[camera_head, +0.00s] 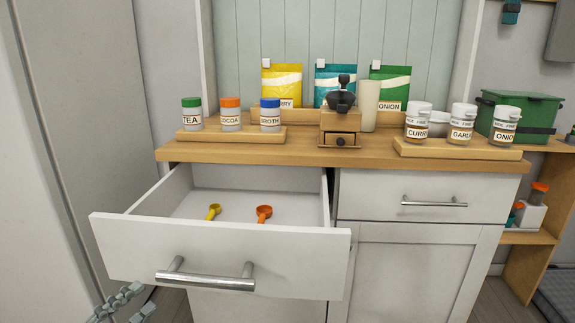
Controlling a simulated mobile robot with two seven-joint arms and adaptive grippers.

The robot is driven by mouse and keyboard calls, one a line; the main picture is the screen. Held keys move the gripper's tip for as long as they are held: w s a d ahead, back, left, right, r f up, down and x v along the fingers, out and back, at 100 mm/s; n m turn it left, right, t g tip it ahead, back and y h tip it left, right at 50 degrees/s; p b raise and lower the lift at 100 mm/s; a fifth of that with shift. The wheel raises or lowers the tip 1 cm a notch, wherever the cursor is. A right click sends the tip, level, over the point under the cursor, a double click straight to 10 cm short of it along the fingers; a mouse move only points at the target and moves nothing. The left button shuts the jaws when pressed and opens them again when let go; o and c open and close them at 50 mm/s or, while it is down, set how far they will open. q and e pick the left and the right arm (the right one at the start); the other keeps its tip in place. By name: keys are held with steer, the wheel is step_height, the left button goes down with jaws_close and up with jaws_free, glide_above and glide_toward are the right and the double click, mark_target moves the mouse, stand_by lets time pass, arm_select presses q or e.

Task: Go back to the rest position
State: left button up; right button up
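My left gripper (138,301) shows at the bottom left, in front of and below the open drawer's front. Its two grey-green fingers are apart with nothing visible between them; the rest of that arm is outside the picture. My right gripper is not in view. The white left drawer (130,242) is pulled open, with a metal bar handle (205,277) on its front. A yellow scoop (213,212) and an orange scoop (264,214) lie inside it, apart from each other.
The wooden counter (290,153) holds labelled jars on two wooden stands (232,135), a coffee grinder (340,120) and standing pouches (281,84). The right drawer (385,195) is shut. A green box (525,112) stands at the right. A tall grey panel (85,100) borders the left.

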arm_select(q)
steer(key=a+f+n+g+y, duration=0.2)
steer(key=a+f+n+y, duration=0.3)
steer(key=f+n, duration=0.4)
steer(key=a+f+n+g+y, duration=0.2)
steer(key=f+n+y, duration=0.5)
steer(key=f, duration=0.3)
steer(key=s+d+f+n+g, duration=0.2)
steer(key=s+d+f+g, duration=0.2)
steer(key=s+f, duration=0.3)
steer(key=s+d+f+n+g, duration=0.3)
steer(key=s+d+f+g, duration=0.2)
steer(key=s+f, duration=0.2)
steer(key=shift+s+d+f+n+g+h, duration=0.3)
steer(key=shift+s+g+h, duration=0.1)
steer(key=shift+s, duration=0.3)
